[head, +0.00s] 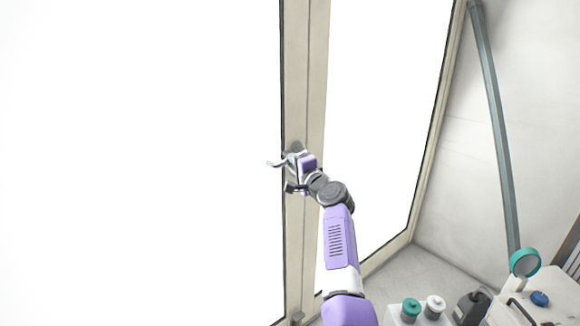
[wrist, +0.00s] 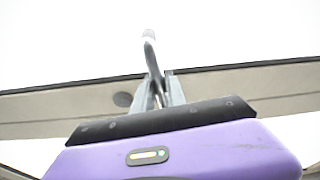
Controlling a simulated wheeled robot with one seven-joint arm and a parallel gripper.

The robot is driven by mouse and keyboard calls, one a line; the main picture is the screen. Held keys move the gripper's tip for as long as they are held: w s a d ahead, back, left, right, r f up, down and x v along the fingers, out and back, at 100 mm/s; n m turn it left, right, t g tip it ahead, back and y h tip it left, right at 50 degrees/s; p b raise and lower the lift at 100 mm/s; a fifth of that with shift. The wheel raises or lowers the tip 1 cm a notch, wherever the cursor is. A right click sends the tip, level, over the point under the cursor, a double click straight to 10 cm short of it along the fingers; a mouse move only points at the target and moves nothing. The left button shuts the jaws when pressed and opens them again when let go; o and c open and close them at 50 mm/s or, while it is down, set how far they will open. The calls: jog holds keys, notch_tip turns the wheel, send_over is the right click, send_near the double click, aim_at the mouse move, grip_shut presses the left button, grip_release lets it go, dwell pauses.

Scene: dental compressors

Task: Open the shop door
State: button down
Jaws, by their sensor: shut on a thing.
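The shop door has a beige frame (head: 306,80) around bright white panes. A metal lever handle (head: 277,164) sticks out to the left from the frame's upright. My gripper (head: 291,168) is at the handle, with my arm reaching up from below. In the wrist view, the two grey fingers (wrist: 160,92) are shut on the grey handle (wrist: 151,52), whose curved end shows beyond the fingertips. Part of the handle is hidden between the fingers. I cannot tell whether the door stands ajar.
At the lower right are a white unit with green-topped (head: 411,308) and white-topped (head: 435,305) containers, a black part (head: 471,307) and a round teal-rimmed piece (head: 525,263). A grey pipe (head: 496,120) runs down the right wall. Some bare floor (head: 432,262) shows beside the door.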

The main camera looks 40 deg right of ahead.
jog(key=f+n+b, duration=0.1)
jog(key=n+b, duration=0.1)
jog(key=b, duration=0.2)
jog(key=f+n+b, duration=0.1)
jog(key=b, duration=0.3)
jog(key=d+f+n+t+b, duration=0.1)
jog(key=n+b, duration=0.1)
jog(key=b, duration=0.2)
jog(key=shift+f+n, duration=0.25)
jog(key=shift+n, duration=0.05)
jog(key=shift+d+n+b, duration=0.1)
jog(key=shift+n+b, duration=0.2)
jog(key=shift+b, duration=0.1)
